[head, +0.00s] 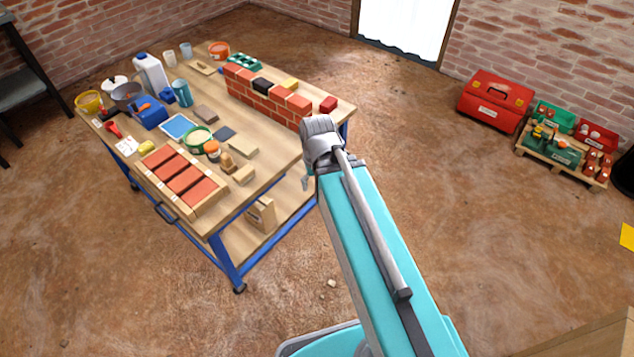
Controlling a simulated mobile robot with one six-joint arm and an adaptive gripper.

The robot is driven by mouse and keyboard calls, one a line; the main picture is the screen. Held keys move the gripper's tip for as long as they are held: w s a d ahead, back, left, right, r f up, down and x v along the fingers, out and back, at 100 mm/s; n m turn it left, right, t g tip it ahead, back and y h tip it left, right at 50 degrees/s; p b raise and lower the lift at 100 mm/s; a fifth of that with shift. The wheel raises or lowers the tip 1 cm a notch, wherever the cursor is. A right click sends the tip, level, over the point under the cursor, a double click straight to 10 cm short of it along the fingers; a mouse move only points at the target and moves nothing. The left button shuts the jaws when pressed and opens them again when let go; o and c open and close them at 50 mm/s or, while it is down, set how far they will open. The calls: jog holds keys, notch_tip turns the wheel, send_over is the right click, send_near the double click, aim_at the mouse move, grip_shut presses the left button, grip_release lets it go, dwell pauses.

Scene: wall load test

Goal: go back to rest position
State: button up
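My turquoise arm reaches up from the lower right to a grey joint near the right edge of the workbench (262,172). A small brick wall (262,103) stands on the bench's back right part. A black block (262,86), a yellow block (290,83) and a red block (327,105) sit on or by the wall.
A wooden tray of red bricks (184,180) lies at the bench's front. Buckets, bottles and tools crowd its left side. A red toolbox (496,100) and a pallet with bins (560,160) stand by the right wall. The floor between is clear.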

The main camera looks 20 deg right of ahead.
notch_tip(320, 180, up, 16)
jog(key=p, duration=1.6)
jog(key=shift+r, duration=0.1)
dwell(0.4)
